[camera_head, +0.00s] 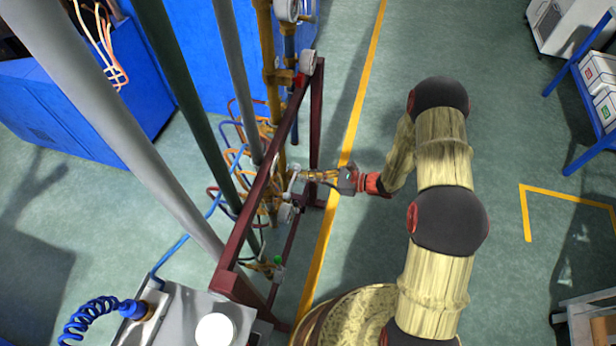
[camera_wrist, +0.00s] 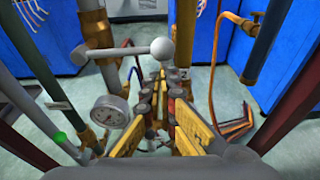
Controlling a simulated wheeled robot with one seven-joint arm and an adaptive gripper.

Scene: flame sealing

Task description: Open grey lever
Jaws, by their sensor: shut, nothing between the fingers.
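The grey lever (camera_wrist: 125,51) shows in the wrist view as a bar with a round grey ball knob at its right end. It runs roughly level across the upper middle, joined at its left to the pipework. My gripper (camera_wrist: 160,88) is shut and empty, its fingertips just below the ball knob in the picture. I cannot tell whether they touch the lever. In the head view my gripper (camera_head: 304,176) reaches left to the pipe rack, and a small grey piece at its tip may be the lever.
A dark red frame (camera_head: 262,188) carries pipes and hoses. A pressure gauge (camera_wrist: 110,112) sits left of my fingers, with a green-tipped valve (camera_wrist: 60,137) farther left. Blue cabinets (camera_wrist: 217,60) stand behind. A grey box (camera_head: 175,318) is at the front left.

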